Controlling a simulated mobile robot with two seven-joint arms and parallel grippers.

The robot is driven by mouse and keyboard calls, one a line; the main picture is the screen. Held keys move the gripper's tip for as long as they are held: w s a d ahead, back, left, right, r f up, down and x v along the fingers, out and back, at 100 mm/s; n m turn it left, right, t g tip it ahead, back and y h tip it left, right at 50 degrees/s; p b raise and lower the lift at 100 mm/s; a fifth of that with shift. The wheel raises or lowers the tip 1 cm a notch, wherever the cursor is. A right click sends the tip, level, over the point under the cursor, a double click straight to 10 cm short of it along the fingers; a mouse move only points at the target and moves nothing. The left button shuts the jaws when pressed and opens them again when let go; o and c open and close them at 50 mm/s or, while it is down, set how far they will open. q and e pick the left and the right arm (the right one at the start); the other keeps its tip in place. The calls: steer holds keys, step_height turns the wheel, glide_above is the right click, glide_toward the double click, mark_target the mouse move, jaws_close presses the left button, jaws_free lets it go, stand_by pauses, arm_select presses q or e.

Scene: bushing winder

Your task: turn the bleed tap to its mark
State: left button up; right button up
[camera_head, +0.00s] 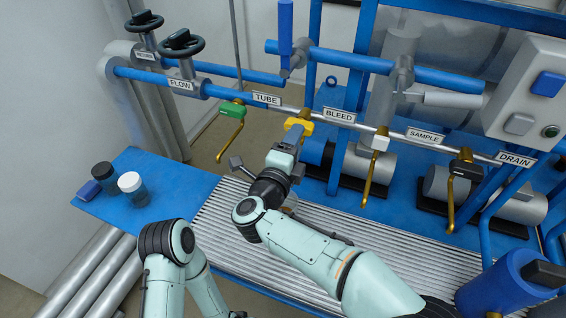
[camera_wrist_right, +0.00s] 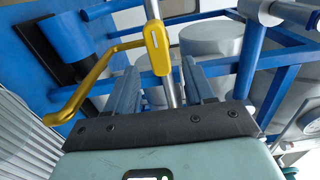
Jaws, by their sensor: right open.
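The bleed tap (camera_head: 298,124) has a yellow body on the pipe, left of the BLEED label (camera_head: 339,116). My right gripper (camera_head: 291,138) is right in front of it and hides much of its lever. In the right wrist view, the tap's yellow body (camera_wrist_right: 157,50) shows between and beyond the two fingers of the open right gripper (camera_wrist_right: 161,80). Its yellow lever (camera_wrist_right: 92,80) reaches out to the lower left, past the left finger. I cannot tell whether a finger touches the tap. I cannot make out its mark.
Taps with green (camera_head: 232,109), white (camera_head: 379,143) and black (camera_head: 465,154) bodies share the pipe, with brass levers hanging down. A ribbed silver deck (camera_head: 225,215) lies below. A control box (camera_head: 530,95) is at right.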

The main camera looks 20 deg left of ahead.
arm_select(q)
steer(key=shift+w+d+r+t+p, duration=0.15)
steer(key=shift+w+r+t+p, duration=0.25)
steer(key=shift+w+r, duration=0.55)
arm_select(e)
steer(key=s, duration=0.9)
steer(key=shift+a, duration=0.1)
